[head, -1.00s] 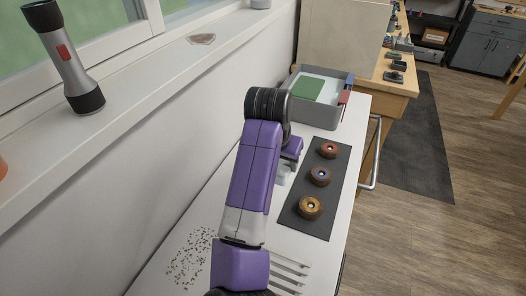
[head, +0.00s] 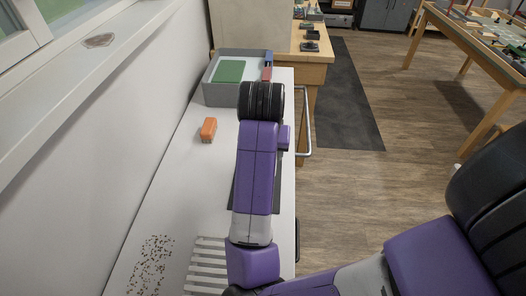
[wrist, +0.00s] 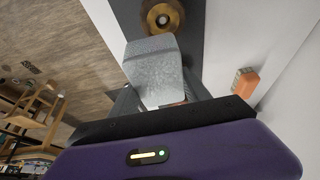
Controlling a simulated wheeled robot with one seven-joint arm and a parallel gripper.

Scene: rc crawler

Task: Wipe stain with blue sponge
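My gripper (wrist: 160,95) is over the white worktop; in the head view my purple arm hides it. In the wrist view a pale grey, speckled block (wrist: 152,60) sits between its two fingers, which appear shut on it. A small blue item (head: 268,58), possibly the blue sponge, is at the right side of the grey bin (head: 222,97), beside a red item (head: 266,74). A brownish stain-like patch (head: 98,40) lies on the windowsill. Dark and tan specks (head: 150,264) lie on the worktop at lower left.
An orange brush-like block (head: 208,129) lies on the worktop (head: 185,185) left of my arm; it also shows in the wrist view (wrist: 245,82). A brown ring-shaped wheel (wrist: 160,15) is on the dark mat. A green sheet (head: 229,71) lies in the bin. A slatted rack (head: 207,262) is near.

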